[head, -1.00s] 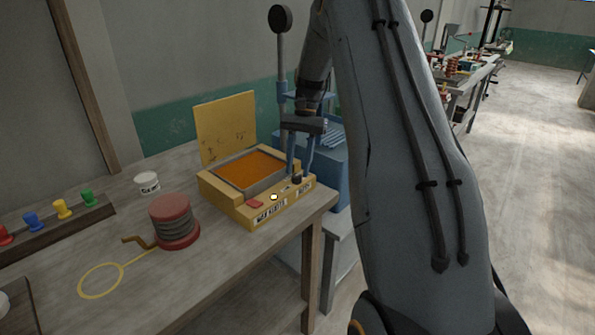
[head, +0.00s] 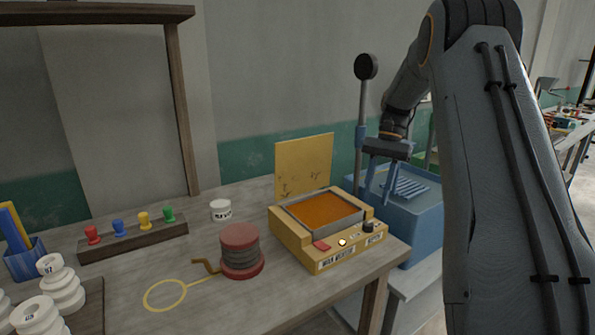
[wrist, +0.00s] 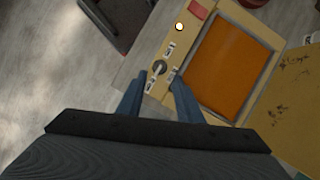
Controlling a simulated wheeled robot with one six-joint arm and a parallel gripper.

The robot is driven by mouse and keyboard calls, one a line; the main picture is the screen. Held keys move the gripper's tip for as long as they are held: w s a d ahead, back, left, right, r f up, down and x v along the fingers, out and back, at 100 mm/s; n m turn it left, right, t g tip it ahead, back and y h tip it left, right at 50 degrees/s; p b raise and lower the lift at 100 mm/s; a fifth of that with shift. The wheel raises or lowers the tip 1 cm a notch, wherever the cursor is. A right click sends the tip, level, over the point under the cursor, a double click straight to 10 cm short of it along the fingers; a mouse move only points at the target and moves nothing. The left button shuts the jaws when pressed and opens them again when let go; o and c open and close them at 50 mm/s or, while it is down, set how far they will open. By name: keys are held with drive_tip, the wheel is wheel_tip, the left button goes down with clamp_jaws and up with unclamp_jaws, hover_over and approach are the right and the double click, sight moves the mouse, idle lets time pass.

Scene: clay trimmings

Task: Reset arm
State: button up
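My gripper (head: 379,182) hangs fingers-down above and behind the right end of a yellow wax warmer (head: 318,258). Its two blue fingers stand apart with nothing between them, seen also in the wrist view (wrist: 152,90). The warmer's lid (head: 303,165) is up, and orange wax (head: 323,209) fills its pan. On its front panel are a red switch (head: 321,246), a glowing pale lamp (head: 342,242) and a dark knob (head: 368,227). In the wrist view the knob (wrist: 159,67) lies beyond the fingertips, apart from them.
A red spool (head: 241,250), a white jar (head: 221,210) and a rack of coloured pegs (head: 133,240) stand on the workbench (head: 215,301). White rings (head: 62,286) stand at left.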

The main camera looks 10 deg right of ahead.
drive_tip(key=s+a+f+n+t+h, duration=0.1)
drive_tip(key=s+a+f+n, duration=0.2)
drive_tip(key=s+a, duration=0.3)
drive_tip(key=s+a+f+n+t+h, duration=0.1)
drive_tip(key=s+a+f+n, duration=0.1)
drive_tip(key=s+a, duration=0.5)
drive_tip(key=s+a+f+n+t+h, duration=0.1)
drive_tip(key=s+a, duration=0.5)
drive_tip(key=s, duration=0.6)
wheel_tip(320, 180, down, 3)
drive_tip(key=n+t, duration=0.1)
drive_tip(key=n, duration=0.2)
drive_tip(key=shift+s+a+r+n, duration=0.2)
drive_tip(key=shift+s+a+n, duration=0.1)
drive_tip(key=shift+s+a, duration=0.1)
